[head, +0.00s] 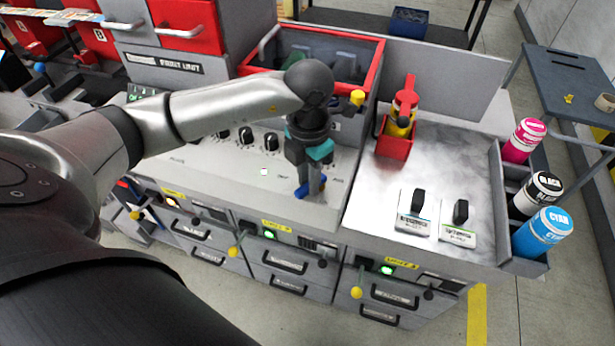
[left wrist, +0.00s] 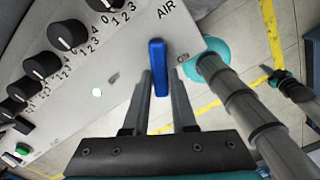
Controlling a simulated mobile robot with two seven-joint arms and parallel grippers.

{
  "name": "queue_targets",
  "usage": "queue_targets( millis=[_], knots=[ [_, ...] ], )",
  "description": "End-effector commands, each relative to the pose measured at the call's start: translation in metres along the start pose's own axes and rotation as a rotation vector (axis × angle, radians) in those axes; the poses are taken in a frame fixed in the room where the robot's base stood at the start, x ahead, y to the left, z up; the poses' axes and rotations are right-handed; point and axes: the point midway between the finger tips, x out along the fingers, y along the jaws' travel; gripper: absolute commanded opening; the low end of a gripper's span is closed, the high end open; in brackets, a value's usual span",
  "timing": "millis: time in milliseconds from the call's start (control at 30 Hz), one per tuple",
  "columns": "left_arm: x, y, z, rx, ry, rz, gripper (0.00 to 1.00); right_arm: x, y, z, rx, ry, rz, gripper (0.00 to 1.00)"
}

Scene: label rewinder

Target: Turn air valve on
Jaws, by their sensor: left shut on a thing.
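The air valve has a blue handle (left wrist: 158,68) on the slanted grey panel. In the left wrist view the word AIR stands above it and ON to its right. The handle's long side runs up and down in that view. My left gripper (head: 308,188) has come down onto the panel's right end, and its fingers (left wrist: 161,85) stand on both sides of the handle, shut on it. In the head view the gripper hides most of the handle, and only a little blue shows.
Black rotary knobs (head: 246,134) line the panel to the left of the gripper. A red holder (head: 393,144) with a red and yellow tool stands to the right. Two switch plates (head: 414,214) lie on the metal top. Ink bottles (head: 542,232) stand at the right edge.

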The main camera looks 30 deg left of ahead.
Motion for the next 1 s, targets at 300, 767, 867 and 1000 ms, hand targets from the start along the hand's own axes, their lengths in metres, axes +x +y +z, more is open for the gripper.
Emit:
queue_targets(
  millis=[300, 767, 867, 1000],
  knots=[
    [-0.0011, -0.0005, 0.0007, -0.025, -0.002, 0.000, 0.00, 0.0003, -0.0002, 0.0000, 0.000, 0.000, 0.000, 0.00],
    [-0.0007, -0.0006, 0.0006, -0.022, -0.002, 0.000, 0.52, 0.0003, -0.0002, 0.0000, 0.000, 0.000, 0.000, 0.00],
    [-0.0005, -0.0006, 0.0004, -0.022, -0.001, 0.000, 0.55, 0.0003, -0.0002, -0.0001, 0.000, 0.000, 0.000, 0.00],
    [-0.0004, -0.0006, 0.0003, -0.021, -0.001, 0.000, 0.55, 0.0004, -0.0003, -0.0001, 0.000, 0.000, 0.000, 0.00]
  ],
)
